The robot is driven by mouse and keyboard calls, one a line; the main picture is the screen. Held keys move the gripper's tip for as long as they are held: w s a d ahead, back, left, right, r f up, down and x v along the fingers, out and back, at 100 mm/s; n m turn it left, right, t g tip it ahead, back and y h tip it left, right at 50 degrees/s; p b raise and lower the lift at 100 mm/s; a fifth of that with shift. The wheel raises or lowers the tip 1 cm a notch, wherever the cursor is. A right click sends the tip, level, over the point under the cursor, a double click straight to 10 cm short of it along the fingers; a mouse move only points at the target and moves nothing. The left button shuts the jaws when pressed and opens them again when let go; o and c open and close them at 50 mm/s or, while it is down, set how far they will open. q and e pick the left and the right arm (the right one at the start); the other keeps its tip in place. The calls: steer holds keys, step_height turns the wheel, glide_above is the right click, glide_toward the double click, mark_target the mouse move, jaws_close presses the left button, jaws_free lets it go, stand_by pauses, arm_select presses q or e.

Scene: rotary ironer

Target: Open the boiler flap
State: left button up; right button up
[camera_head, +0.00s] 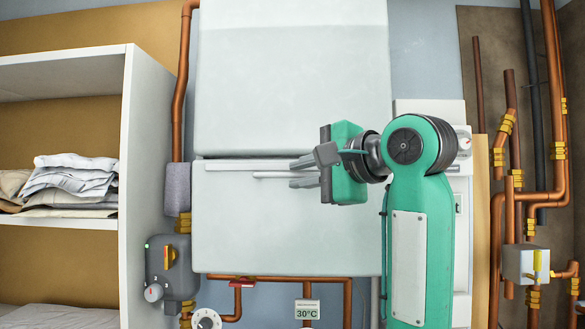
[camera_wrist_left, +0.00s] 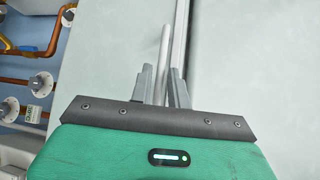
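The boiler flap (camera_head: 285,230) is the pale lower front panel of the white boiler (camera_head: 290,75). It looks closed, with a narrow dark seam along its top edge. A thin bar handle (camera_head: 268,175) runs level near that edge. My left gripper (camera_head: 298,173) is at the handle's right part, its fingers pointing left. In the left wrist view, the handle (camera_wrist_left: 165,50) passes between the two grey fingertips (camera_wrist_left: 161,82). The fingers stand apart around it, and a slim gap shows on one side. The gripper body hides the handle's right end. My right gripper is not in view.
White shelves (camera_head: 128,160) with folded cloths (camera_head: 75,178) stand at the left. Copper pipes (camera_head: 497,250) with yellow fittings run at the right, and others run below the boiler. A grey control box (camera_head: 172,265) with a knob is at the lower left.

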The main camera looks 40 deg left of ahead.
arm_select(q)
steer(key=shift+a+f, duration=0.2)
steer(key=shift+a, duration=1.15)
steer(key=shift+c, duration=0.2)
jaws_close()
